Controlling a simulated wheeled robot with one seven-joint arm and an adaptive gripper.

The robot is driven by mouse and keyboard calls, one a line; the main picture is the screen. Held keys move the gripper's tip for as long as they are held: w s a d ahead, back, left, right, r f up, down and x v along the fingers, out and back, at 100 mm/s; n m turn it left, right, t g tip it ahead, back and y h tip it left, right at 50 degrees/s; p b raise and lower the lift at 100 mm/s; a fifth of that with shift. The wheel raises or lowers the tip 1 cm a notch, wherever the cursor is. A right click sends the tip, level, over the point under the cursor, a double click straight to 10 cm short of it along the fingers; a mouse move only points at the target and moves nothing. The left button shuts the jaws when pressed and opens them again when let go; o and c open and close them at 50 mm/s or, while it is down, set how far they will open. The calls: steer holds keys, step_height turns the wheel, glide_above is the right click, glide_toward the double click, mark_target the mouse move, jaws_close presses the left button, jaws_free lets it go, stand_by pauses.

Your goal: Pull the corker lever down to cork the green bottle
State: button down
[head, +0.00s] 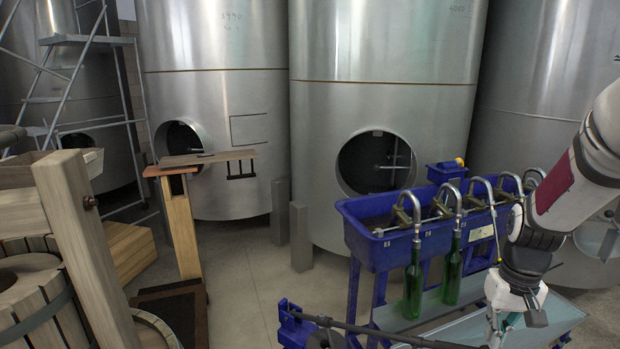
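Two green bottles hang upright under the spouts of a blue filling trough, one at the front (413,285) and one behind it to the right (452,272). I cannot tell which is the task's bottle. A long dark bar (400,337), possibly the corker lever, runs from a blue bracket (290,325) rightward and slightly down toward my gripper. The corker itself is not clearly seen. My gripper (512,322) is at the lower right, pointing down. Its fingertips are cut off or hidden at the bottom edge, so its opening and any contact with the bar cannot be told.
The blue trough (372,252) has several metal spouts and a pale shelf (550,318) below. Large steel tanks (385,110) line the back. A wooden press (75,240) and a wooden post stand (182,225) are at left. Bare floor (240,300) lies between.

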steer(key=shift+s+d+f, duration=0.1)
steer(key=shift+d+f, duration=0.05)
steer(key=shift+f, duration=0.4)
steer(key=shift+s+d+f, duration=0.1)
steer(key=shift+d+f, duration=0.05)
steer(key=shift+f, duration=0.35)
steer(key=shift+f, duration=0.1)
steer(key=shift+s+f+b, duration=0.1)
steer(key=shift+f+b, duration=0.4)
steer(key=shift+f, duration=0.75)
steer(key=shift+s+d+f+b, duration=0.1)
steer(key=shift+d+f+b, duration=0.1)
steer(key=shift+f, duration=0.5)
steer(key=shift+d+f+b, duration=0.1)
steer(key=shift+f+b, duration=0.05)
steer(key=shift+f, duration=0.5)
steer(key=shift+f, duration=0.15)
steer(key=shift+s+d+f+b, duration=0.1)
steer(key=shift+d+f+b, duration=0.1)
steer(key=shift+f, duration=0.4)
steer(key=shift+s+d+f+b, duration=0.1)
steer(key=shift+f+b, duration=0.05)
steer(key=shift+f, duration=0.45)
